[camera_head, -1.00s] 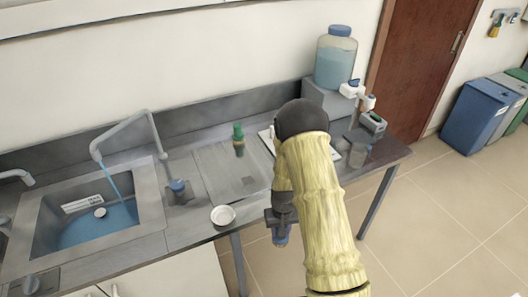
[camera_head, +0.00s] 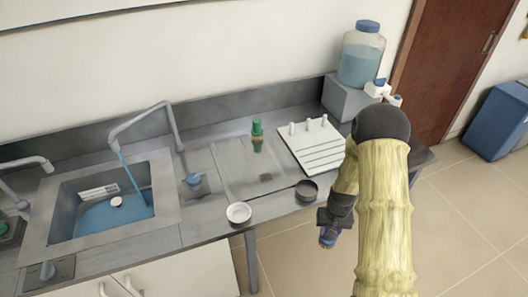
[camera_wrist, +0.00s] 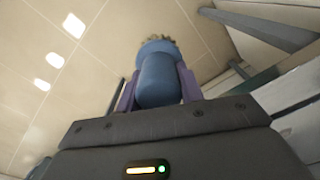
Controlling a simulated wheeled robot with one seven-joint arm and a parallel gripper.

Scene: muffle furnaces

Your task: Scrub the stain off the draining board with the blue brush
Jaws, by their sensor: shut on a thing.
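My gripper (camera_head: 328,236) is in front of the counter's front edge, over the floor, pointing down. It is shut on the blue brush (camera_wrist: 158,78), whose blue handle sits between the two purple-grey fingers, with tan bristles at its far end. In the head view only a small blue part shows below the gripper. The draining board (camera_head: 232,163) is a flat grey panel right of the sink. A dark stain (camera_head: 265,177) lies on its front right part. The brush is apart from the board.
A green-topped brush or bottle (camera_head: 257,130) stands at the board's back. A white dish (camera_head: 238,214) and dark dish (camera_head: 306,191) sit near the front edge. A white pegged rack (camera_head: 312,147) lies to the right.

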